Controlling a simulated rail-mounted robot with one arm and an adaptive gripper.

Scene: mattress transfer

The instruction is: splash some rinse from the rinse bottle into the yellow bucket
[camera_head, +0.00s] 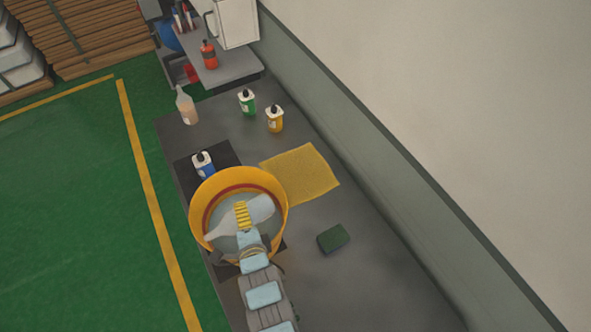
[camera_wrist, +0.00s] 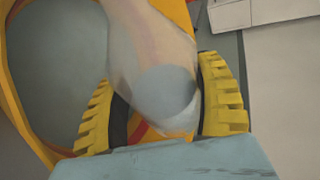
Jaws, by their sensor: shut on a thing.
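My gripper (camera_head: 242,215) is over the yellow bucket (camera_head: 281,190), its yellow fingers shut on a translucent bottle (camera_head: 261,207), which I take to be the rinse bottle. The bottle lies tilted across the bucket's mouth, its narrow end toward the lower left in the head view. In the wrist view, the bottle (camera_wrist: 150,45) sits between both ribbed fingers, its round base facing the camera, with the bucket rim (camera_wrist: 20,115) behind at the left. I cannot tell whether liquid is leaving the nozzle, nor what is in the bucket.
A similar clear bottle with pale orange liquid (camera_head: 187,108) stands at the table's far left. Blue (camera_head: 204,168), green (camera_head: 247,105) and yellow (camera_head: 275,122) bottles stand behind the bucket. A yellow cloth (camera_head: 305,174) and dark green sponge (camera_head: 333,238) lie to its right.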

